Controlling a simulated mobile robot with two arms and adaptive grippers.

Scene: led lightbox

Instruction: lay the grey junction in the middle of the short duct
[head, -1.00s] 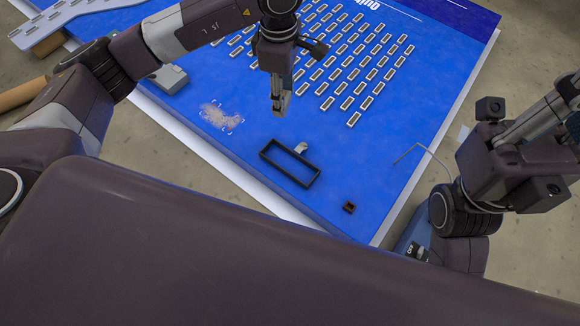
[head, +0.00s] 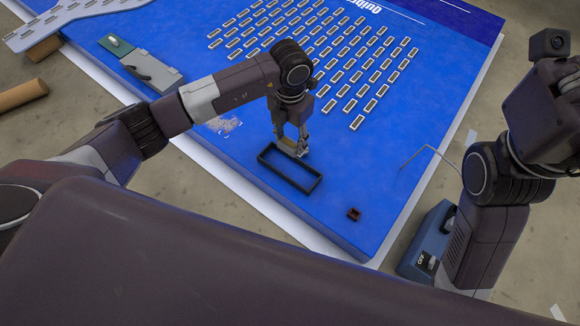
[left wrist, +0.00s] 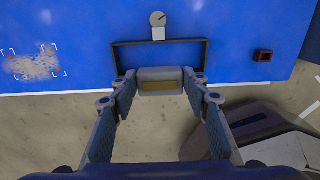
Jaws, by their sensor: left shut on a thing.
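My left gripper (head: 290,152) is shut on a grey block with a tan face, which I take to be the grey junction (left wrist: 162,83). In the left wrist view the junction sits between the two fingertips; in the head view it is partly hidden by the fingers. The short duct (head: 302,187) is a dark, narrow rectangular frame lying on the blue board. In the left wrist view its far wall (left wrist: 185,41) shows beyond the junction, and the gripper hides its near side. The junction is about midway along the duct's length; I cannot tell whether it touches. Of my right gripper only a bit shows at the right edge.
A small pale piece with a round disc (left wrist: 158,27) stands against the duct's far side. A small dark red box (head: 354,214) lies to the right. A grey case (head: 145,70) and many small framed slots lie farther back. A bent wire (head: 425,150) is near my right arm.

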